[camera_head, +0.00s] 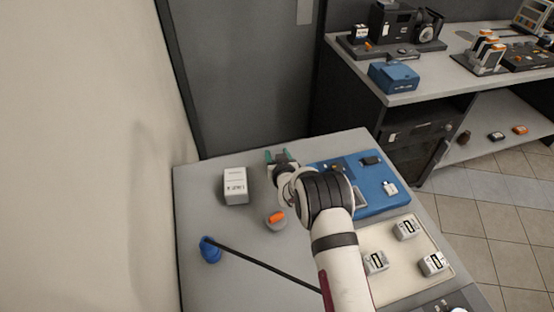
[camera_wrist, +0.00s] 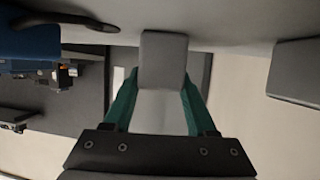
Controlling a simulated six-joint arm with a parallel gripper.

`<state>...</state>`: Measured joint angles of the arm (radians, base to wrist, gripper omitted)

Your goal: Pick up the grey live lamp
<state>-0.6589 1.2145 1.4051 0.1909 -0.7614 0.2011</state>
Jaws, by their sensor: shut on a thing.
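My gripper (camera_head: 281,157) has teal fingers and reaches over the far part of the grey table. In the wrist view, the fingers of my gripper (camera_wrist: 162,100) are shut on a plain grey block-shaped thing, which I take to be the grey live lamp (camera_wrist: 163,62). The lamp sits between the fingertips, and its outer end sticks out past them. In the head view it is mostly hidden by the fingers and my wrist. I cannot tell whether it touches the table.
A pale box (camera_head: 235,187) stands left of my gripper. A grey round thing with an orange top (camera_head: 276,220) is nearer. A blue thing (camera_head: 210,250) with a long black rod lies front left. A blue tray (camera_head: 372,206) and a cream tray (camera_head: 402,285) are right.

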